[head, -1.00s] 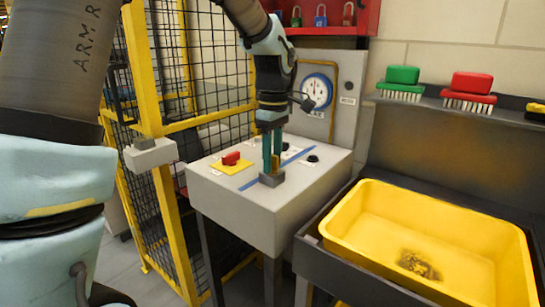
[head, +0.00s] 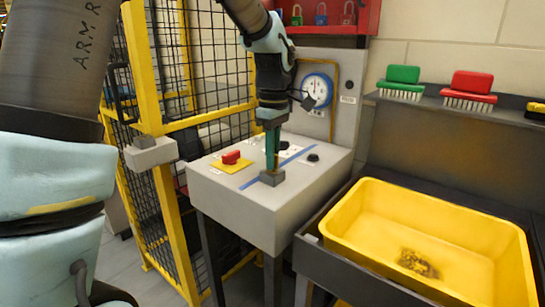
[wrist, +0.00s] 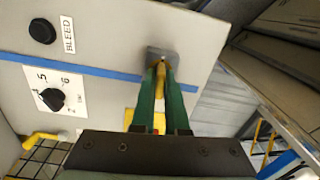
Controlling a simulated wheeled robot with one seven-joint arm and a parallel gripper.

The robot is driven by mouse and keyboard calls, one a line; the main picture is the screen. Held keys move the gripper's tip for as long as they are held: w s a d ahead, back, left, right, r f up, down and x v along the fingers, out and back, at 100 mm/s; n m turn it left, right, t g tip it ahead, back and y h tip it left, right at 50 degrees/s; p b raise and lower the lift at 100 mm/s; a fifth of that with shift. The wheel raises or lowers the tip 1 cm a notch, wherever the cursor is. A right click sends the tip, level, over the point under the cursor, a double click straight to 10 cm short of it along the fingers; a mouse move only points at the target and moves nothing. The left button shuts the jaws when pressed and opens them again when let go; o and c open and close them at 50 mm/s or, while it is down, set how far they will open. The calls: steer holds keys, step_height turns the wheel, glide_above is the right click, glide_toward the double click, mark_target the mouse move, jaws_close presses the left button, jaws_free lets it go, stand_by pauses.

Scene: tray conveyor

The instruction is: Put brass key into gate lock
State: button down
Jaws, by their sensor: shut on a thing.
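The brass key (wrist: 160,78) shows as a yellow strip between my green fingers in the wrist view. Its lower end is at a small grey block (head: 271,178) on the console top, also seen in the wrist view (wrist: 163,53). My gripper (head: 273,165) points down over this block and is shut on the key. In the head view the fingers mostly hide the key. A grey box (head: 150,154) on the yellow gate post looks like the gate lock; its keyhole cannot be made out.
The console (head: 235,205) bears a red switch (head: 231,157) on a yellow plate, black knobs and a blue stripe. The mesh gate (head: 215,70) stands left of it. A yellow tub (head: 350,215) is at right, below a shelf with brushes (head: 402,78).

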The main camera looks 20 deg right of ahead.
steer(key=shift+r+p, duration=1.5)
steer(key=shift+r, duration=0.25)
steer(key=shift+w+d+r+p, duration=0.1)
steer(key=shift+r+p, duration=1.7)
steer(key=shift+r, duration=0.25)
